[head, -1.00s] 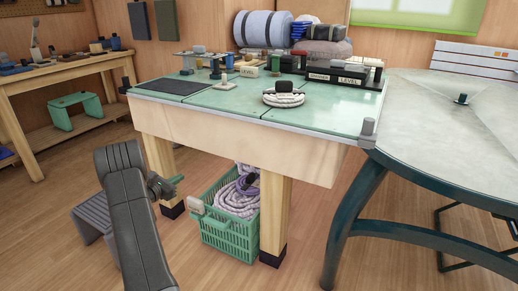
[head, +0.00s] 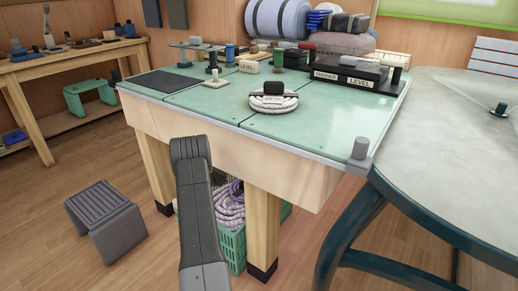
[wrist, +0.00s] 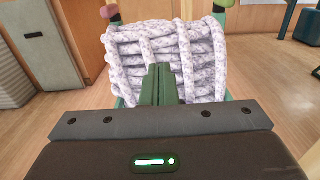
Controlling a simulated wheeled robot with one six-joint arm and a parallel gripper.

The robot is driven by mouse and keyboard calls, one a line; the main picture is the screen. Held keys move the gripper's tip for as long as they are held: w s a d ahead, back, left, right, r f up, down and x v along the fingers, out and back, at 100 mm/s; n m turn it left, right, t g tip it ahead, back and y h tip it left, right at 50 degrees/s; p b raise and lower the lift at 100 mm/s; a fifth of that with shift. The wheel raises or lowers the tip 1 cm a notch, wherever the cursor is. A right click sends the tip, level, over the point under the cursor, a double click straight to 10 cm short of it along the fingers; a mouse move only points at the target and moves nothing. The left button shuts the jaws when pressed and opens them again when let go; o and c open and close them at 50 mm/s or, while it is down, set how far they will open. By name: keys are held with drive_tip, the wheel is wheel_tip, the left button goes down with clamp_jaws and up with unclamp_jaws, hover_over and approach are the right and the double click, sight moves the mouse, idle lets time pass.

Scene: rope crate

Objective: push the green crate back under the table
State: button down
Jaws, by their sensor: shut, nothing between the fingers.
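The green crate (head: 233,246) stands on the floor beneath the table (head: 285,165), holding coiled pale and purple rope (head: 230,208). My arm and the front table leg hide much of it; a strip of green shows right of that leg. In the wrist view the white-and-purple rope (wrist: 165,62) fills the middle, with bits of the crate's rim (wrist: 119,103) beside it. My gripper (wrist: 160,72) is shut and empty, its green fingers pointing at the rope side of the crate. I cannot tell whether they touch it. The head view hides the gripper behind my arm.
The wooden table legs (head: 262,230) stand close to the crate. A grey step stool (head: 105,220) is on the floor at left. A round table with dark curved legs (head: 350,230) stands at right. Floor between stool and crate is mostly clear.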

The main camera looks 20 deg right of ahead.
drive_tip(key=b+x, duration=0.5)
drive_tip(key=x, duration=0.9)
drive_tip(key=shift+d, duration=0.25)
drive_tip(key=shift+w, duration=0.1)
